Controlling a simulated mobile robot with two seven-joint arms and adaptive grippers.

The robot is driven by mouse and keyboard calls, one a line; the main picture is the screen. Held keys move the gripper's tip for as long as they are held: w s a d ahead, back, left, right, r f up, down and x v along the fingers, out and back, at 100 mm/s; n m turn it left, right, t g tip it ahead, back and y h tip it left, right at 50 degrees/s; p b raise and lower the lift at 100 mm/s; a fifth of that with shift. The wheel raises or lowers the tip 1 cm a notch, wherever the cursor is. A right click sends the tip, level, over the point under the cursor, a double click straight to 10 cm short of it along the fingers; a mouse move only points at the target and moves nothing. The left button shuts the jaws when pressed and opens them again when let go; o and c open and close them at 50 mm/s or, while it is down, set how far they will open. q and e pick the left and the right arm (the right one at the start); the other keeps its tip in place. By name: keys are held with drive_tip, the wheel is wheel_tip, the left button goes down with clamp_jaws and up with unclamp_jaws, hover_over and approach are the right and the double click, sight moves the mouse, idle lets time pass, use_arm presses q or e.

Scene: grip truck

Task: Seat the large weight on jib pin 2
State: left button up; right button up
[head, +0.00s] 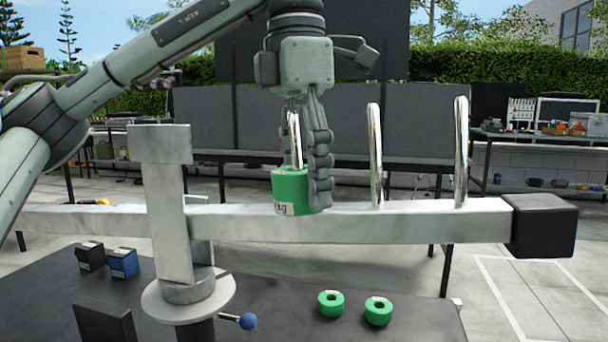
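A large green weight (289,194) with a white label is at the pale jib beam (380,226), its lower edge level with the beam's top. A shiny pin (296,146) rises just above it; the weight appears to be around this pin, though the hole is hidden. Two more upright pins, the middle one (375,155) and the right one (461,150), are bare. My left gripper (312,185) points down from above, with a finger against the weight's right side. It appears shut on the weight; its other finger is mostly hidden. My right gripper is not in view.
Two small green weights (331,303) (378,310) lie on the dark table (270,325). A black block (90,256) and a blue block (123,263) sit at left. A pale post (168,220) carries the beam. A black block (541,224) caps its right end.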

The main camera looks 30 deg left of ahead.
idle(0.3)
use_arm(q)
drive_tip(key=r, duration=1.2)
drive_tip(key=shift+s+a, duration=0.1)
drive_tip(key=shift+a, duration=0.3)
drive_tip(key=shift+s, duration=0.1)
